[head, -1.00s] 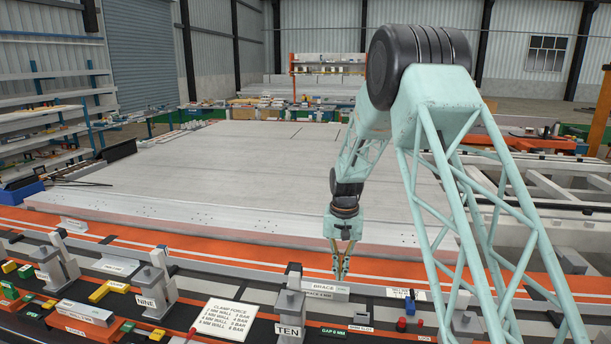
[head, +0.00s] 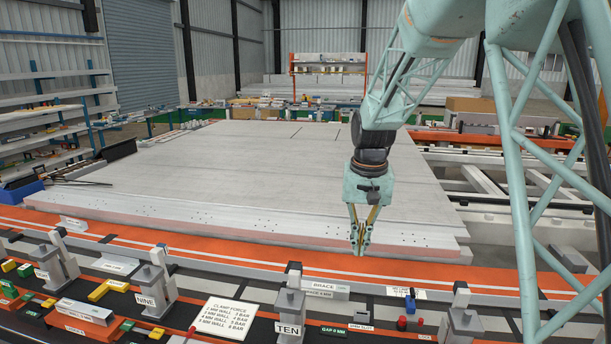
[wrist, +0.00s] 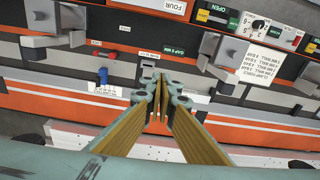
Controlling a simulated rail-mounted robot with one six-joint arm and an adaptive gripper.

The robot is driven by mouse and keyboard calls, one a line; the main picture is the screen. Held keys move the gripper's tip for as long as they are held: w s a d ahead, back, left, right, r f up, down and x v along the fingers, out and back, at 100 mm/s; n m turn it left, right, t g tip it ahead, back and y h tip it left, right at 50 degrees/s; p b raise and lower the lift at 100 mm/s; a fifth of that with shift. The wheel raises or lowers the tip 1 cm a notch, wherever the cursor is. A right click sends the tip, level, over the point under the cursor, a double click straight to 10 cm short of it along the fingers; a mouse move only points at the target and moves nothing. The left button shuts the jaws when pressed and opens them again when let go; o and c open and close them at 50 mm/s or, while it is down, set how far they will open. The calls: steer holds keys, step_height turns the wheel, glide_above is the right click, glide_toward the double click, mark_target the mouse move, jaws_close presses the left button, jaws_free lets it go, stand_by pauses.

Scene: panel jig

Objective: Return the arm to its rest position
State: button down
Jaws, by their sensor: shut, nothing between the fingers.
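My gripper (head: 361,246) hangs pointing down in the head view, above the orange rail strip at the near edge of the large grey panel. Its two fingers are together at the tips with nothing between them. In the wrist view my gripper (wrist: 158,95) shows its fingers meeting over the orange strip and the jig rail. My teal lattice arm fills the right side of the head view.
The large grey panel (head: 250,180) lies flat behind the rail. Clamp posts stand along the front, with one labelled TEN (head: 290,312) and one labelled NINE (head: 158,288). A BRACE label block (head: 325,290) sits near them. A white clamp force card (head: 226,317) lies in front.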

steer(key=s+d+r, duration=0.1)
steer(key=s+r, duration=0.4)
steer(key=s, duration=0.3)
steer(key=s+d+r+t, duration=0.1)
steer(key=s+d+r, duration=0.1)
steer(key=s+r, duration=0.45)
steer(key=s+d+r, duration=0.1)
steer(key=s+r, duration=0.3)
steer(key=s, duration=0.6)
steer(key=s+d+f+n+t+b, duration=0.1)
steer(key=s+d, duration=0.1)
steer(key=s, duration=2.1)
steer(key=shift+s+n+t+b, duration=0.3)
steer(key=shift+s+t+b, duration=0.05)
steer(key=shift+t, duration=0.05)
